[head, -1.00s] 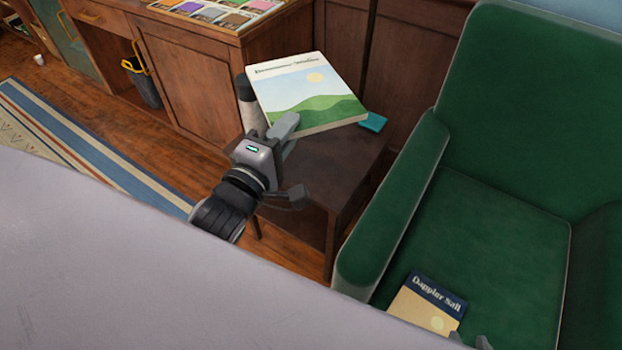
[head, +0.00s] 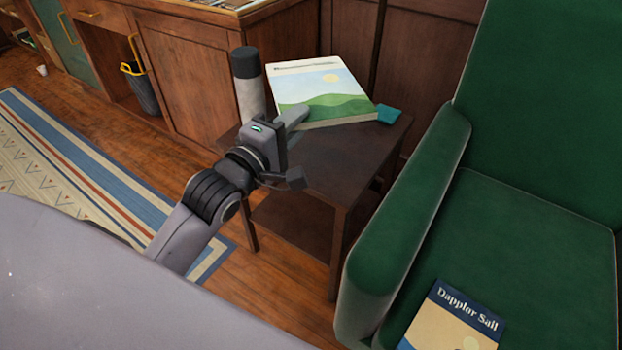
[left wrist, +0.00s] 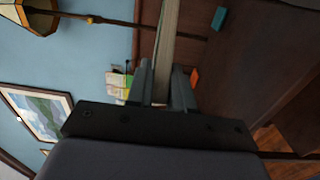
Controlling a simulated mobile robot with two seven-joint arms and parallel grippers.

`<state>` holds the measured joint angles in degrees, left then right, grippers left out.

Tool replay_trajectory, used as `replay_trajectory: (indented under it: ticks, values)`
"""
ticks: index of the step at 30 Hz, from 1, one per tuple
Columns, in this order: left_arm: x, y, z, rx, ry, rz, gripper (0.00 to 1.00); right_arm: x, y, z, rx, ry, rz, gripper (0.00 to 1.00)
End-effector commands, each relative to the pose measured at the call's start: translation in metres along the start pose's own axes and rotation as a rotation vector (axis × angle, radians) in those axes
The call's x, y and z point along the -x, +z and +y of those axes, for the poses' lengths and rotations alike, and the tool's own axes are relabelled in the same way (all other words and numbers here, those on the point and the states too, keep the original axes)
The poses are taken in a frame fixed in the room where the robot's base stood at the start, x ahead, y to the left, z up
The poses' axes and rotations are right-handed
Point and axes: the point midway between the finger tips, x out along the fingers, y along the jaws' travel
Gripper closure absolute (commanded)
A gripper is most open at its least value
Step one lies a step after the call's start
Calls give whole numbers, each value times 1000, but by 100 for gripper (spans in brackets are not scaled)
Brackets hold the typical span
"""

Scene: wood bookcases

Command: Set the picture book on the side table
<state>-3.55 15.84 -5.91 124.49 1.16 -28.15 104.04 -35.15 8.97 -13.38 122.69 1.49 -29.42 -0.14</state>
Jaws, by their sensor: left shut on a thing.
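The picture book (head: 328,92), pale with a green hill and a yellow sun on its cover, is over the back of the dark wood side table (head: 340,165). My left gripper (head: 294,116) is shut on the book's near left edge. In the left wrist view the book (left wrist: 166,45) shows edge-on between the fingers (left wrist: 161,90). Whether the book touches the tabletop I cannot tell. My right gripper is not in view.
A dark-topped grey cylinder (head: 249,88) stands at the table's left, close to the book. A small teal item (head: 388,115) lies by the book's right corner. A green armchair (head: 415,215) stands right of the table, with another book (head: 455,318) on its seat.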

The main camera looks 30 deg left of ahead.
Motion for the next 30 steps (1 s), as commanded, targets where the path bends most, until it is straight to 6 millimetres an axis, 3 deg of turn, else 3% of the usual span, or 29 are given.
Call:
replay_trajectory:
  ticks: [5,8,15,25,30]
  values:
    - [1,0,-44,-2,-4,-1,100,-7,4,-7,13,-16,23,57]
    - [1,0,-72,-1,-4,-1,100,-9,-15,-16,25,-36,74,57]
    - [2,1,-132,0,-1,-1,100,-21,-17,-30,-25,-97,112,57]
    - [2,1,-161,1,1,-1,100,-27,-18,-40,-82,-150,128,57]
    - [3,1,-189,1,-2,0,100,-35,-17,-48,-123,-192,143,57]
